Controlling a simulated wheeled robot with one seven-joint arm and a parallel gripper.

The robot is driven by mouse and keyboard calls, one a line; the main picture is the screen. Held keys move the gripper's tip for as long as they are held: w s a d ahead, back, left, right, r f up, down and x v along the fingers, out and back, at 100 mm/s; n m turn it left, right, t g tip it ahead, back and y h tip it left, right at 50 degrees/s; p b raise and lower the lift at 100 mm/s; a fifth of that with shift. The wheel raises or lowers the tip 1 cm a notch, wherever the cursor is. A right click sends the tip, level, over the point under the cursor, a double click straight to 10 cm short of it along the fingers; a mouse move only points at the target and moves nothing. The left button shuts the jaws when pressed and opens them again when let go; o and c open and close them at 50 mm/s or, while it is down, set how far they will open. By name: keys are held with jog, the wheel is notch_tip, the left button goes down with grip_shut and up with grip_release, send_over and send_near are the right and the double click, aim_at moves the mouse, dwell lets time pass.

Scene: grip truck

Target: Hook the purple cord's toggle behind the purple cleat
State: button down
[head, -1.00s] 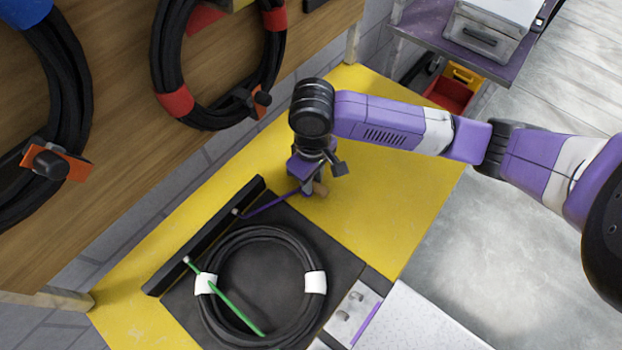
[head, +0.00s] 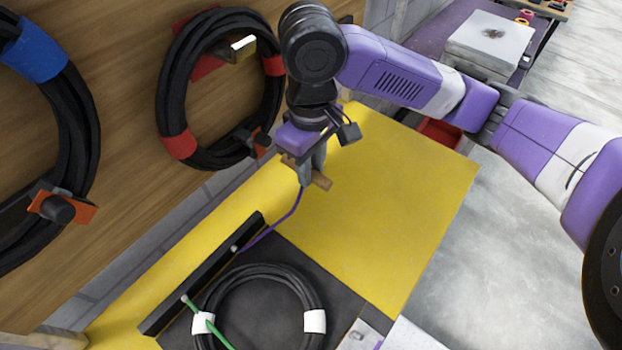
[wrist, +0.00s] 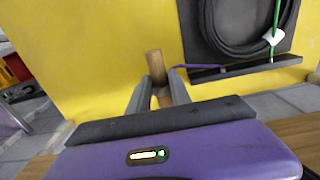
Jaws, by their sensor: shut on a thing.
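The toggle (head: 321,181) is a short wooden peg. My gripper (head: 311,176) is shut on it and holds it above the yellow surface. In the wrist view the toggle (wrist: 154,66) stands up between the fingers (wrist: 157,97). The purple cord (head: 284,221) runs from the toggle down to the black bar (head: 210,271), where its other end is fixed. The cord also shows in the wrist view (wrist: 196,66). I cannot make out the purple cleat for certain. A pale plate (head: 359,335) with a purple edge is cut off at the bottom.
A coiled black cable (head: 318,290) with white bands lies on the dark mat, crossed by a green cord (head: 215,328). Cable coils (head: 170,95) hang on the wooden wall at left, close to my gripper. The yellow surface (head: 400,190) at right is clear.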

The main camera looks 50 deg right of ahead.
notch_tip(320, 180, down, 8)
jog(key=b, duration=0.6)
jog(key=shift+f, duration=0.15)
jog(key=shift+f+b, duration=0.4)
jog(key=shift+f, duration=0.35)
jog(key=s+a+n+p, duration=0.5)
jog(key=s+n+p, duration=0.1)
jog(key=s+n, duration=0.2)
jog(key=s+a+n+p, duration=0.5)
jog(key=s+n, duration=0.3)
jog(key=n, duration=0.2)
jog(key=shift+s+a+p, duration=0.4)
jog(key=shift+p, duration=0.05)
dwell(0.8)
